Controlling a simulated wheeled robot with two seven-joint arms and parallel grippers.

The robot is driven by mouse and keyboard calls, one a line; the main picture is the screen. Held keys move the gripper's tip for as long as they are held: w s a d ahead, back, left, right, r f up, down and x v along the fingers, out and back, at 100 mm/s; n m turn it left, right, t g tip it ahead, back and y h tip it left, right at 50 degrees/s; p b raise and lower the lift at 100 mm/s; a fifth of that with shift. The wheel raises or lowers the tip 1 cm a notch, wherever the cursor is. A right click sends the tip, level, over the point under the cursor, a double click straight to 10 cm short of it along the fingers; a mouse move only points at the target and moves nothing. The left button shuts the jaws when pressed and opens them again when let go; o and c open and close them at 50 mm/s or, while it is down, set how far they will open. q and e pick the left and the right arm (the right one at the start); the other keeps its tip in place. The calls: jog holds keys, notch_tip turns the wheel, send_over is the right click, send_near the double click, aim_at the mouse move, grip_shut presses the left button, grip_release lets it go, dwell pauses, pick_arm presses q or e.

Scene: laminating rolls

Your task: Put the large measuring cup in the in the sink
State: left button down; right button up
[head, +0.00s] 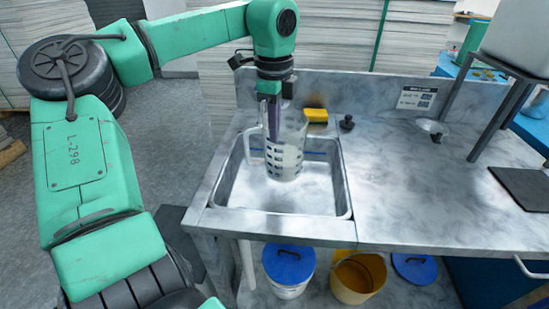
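The large measuring cup (287,158) is clear, with dark markings on its side. It is upright over the sink (325,212), a metal basin set in the left part of the marble-look counter. My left gripper (271,122) points down at the cup's upper left side, where its fingers appear shut on the cup's wall or handle. The cup hides part of the fingers. I cannot tell whether the cup's base touches the basin floor. My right gripper is not in view.
A yellow sponge (316,115) and a small black stopper (347,123) lie behind the sink. The counter (430,200) to the right is mostly clear. A dark mat (524,188) lies far right. Blue-lidded bucket (289,268) and yellow bucket (358,277) stand below.

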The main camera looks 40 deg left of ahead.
pick_arm(q)
notch_tip(320, 180, down, 8)
jog(key=shift+f, duration=0.3)
jog(key=c, duration=1.1)
grip_release()
notch_tip(320, 180, up, 12)
send_over(274, 166)
jog(key=shift+s+d+r, duration=0.2)
